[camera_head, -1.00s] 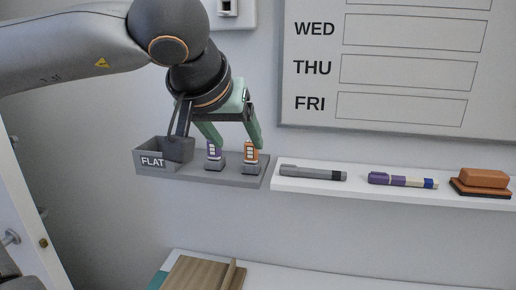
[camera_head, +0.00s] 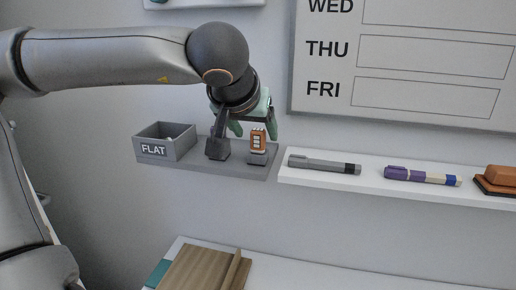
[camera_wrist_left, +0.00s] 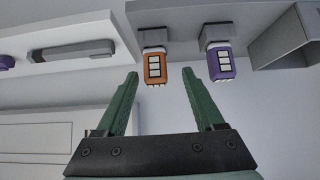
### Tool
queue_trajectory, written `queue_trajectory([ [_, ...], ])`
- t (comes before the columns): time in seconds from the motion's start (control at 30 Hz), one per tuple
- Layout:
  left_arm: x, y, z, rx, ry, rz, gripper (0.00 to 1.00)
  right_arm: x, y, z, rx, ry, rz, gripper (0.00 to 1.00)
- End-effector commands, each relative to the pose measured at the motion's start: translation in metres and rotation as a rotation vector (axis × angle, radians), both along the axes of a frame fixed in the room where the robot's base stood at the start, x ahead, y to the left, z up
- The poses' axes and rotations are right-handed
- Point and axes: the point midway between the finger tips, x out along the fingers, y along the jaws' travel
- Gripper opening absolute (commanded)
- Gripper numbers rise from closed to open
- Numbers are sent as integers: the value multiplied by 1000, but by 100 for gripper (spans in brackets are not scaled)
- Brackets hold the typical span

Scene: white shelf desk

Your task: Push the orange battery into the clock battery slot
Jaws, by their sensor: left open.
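The orange battery (camera_head: 258,140) stands upright in a grey holder on the grey ledge. It also shows in the left wrist view (camera_wrist_left: 155,67), in its holder. My left gripper (camera_head: 254,130) is open, its green fingers at the orange battery. In the left wrist view the battery appears between the open fingertips (camera_wrist_left: 160,74), nearer one finger; contact cannot be told. The purple battery (camera_wrist_left: 221,63) sits in the neighbouring holder, outside the fingers; my wrist hides it in the head view. No clock or battery slot is in view. My right gripper is not in view.
The grey bin marked FLAT (camera_head: 153,151) is at the ledge's left end. A white shelf (camera_head: 375,178) to the right holds a grey marker (camera_head: 325,164), a purple marker (camera_head: 420,176) and an orange-brown eraser (camera_head: 500,178). A wooden piece (camera_head: 195,270) lies on the desk below.

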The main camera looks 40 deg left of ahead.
Motion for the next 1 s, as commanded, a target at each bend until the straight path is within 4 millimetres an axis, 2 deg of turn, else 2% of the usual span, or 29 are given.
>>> queue_trajectory([
  [0.3,27,10,-30,-2,4,0,70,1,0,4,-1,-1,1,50],
  [0.57,29,11,-32,-2,1,-1,70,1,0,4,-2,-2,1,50],
  [1.0,29,10,-31,-2,1,-1,23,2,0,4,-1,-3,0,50],
])
